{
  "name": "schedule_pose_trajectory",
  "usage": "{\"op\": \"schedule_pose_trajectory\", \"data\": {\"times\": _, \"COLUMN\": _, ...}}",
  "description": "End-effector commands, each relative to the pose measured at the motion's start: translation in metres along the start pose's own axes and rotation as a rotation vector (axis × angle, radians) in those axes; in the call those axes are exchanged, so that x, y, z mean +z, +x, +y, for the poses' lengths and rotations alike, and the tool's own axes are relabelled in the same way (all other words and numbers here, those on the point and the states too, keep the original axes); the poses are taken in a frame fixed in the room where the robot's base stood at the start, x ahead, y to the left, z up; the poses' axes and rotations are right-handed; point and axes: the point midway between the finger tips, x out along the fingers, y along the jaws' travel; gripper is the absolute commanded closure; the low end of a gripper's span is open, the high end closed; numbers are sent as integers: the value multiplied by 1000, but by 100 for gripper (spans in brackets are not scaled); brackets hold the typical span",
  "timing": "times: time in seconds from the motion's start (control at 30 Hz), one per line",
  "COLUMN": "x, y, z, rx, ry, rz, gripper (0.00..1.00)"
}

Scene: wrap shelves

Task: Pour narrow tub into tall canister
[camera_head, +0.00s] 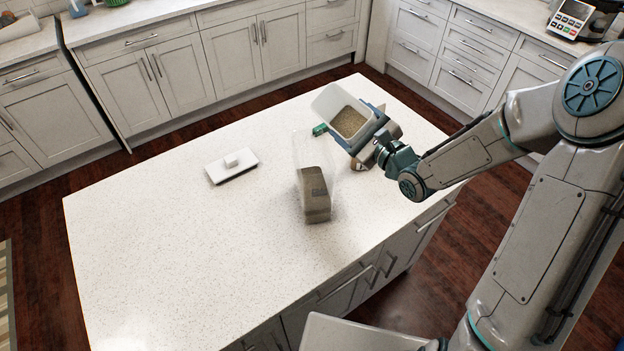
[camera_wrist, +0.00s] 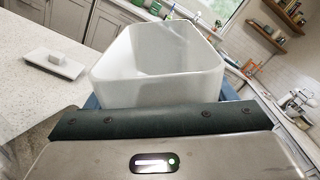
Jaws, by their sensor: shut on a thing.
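The narrow tub (camera_head: 326,103) is white and open-topped, with grainy tan contents visible inside. My gripper (camera_head: 366,134) is shut on it and holds it above the island, tilted. In the wrist view the tub (camera_wrist: 155,75) fills the middle, its inner wall white and its contents out of sight.
A white lid with a raised knob (camera_head: 232,165) lies on the island (camera_head: 150,220) to the left. A small green object (camera_head: 320,129) is by the tub. The island's left and front are clear. Cabinets (camera_head: 150,75) line the back.

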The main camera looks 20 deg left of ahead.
Motion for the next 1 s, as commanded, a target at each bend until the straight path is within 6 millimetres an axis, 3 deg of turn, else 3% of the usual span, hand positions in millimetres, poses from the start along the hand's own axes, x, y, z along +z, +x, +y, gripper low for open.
{"op": "schedule_pose_trajectory", "data": {"times": 0.23, "x": 14, "y": 0, "z": -27, "rx": -2, "ry": 276, "rz": 0, "gripper": 54}}
{"op": "schedule_pose_trajectory", "data": {"times": 0.53, "x": 17, "y": 0, "z": -27, "rx": 1, "ry": 283, "rz": 0, "gripper": 54}}
{"op": "schedule_pose_trajectory", "data": {"times": 0.83, "x": 38, "y": 0, "z": -42, "rx": -1, "ry": 279, "rz": 0, "gripper": 54}}
{"op": "schedule_pose_trajectory", "data": {"times": 1.0, "x": 40, "y": 0, "z": -43, "rx": 1, "ry": 281, "rz": 0, "gripper": 54}}
